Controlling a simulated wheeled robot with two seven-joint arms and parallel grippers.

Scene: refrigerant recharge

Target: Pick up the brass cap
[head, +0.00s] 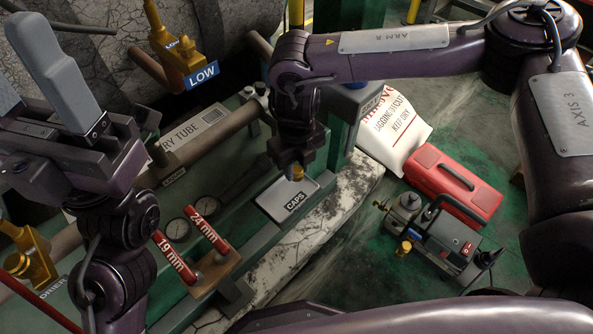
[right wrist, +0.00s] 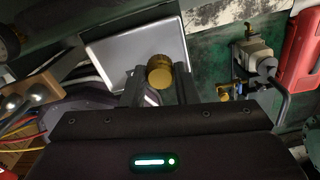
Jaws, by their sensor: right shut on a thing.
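The brass cap (right wrist: 159,72) is between the fingertips of my right gripper (right wrist: 158,86) in the right wrist view. The gripper is shut on it. In the head view the cap (head: 297,172) shows at the tip of my right gripper (head: 291,166), over the grey tray labelled CAPS (head: 271,209). The tray also shows behind the cap in the right wrist view (right wrist: 108,57). I cannot tell how far the cap is above the tray.
A wooden rack (head: 213,276) with red-handled 19 mm and 24 mm tools stands left of the tray. A brass valve tagged LOW (head: 184,62) is at the back. A vacuum pump (head: 440,237), a red toolbox (head: 454,185) and a white sack (head: 394,130) are on the right floor.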

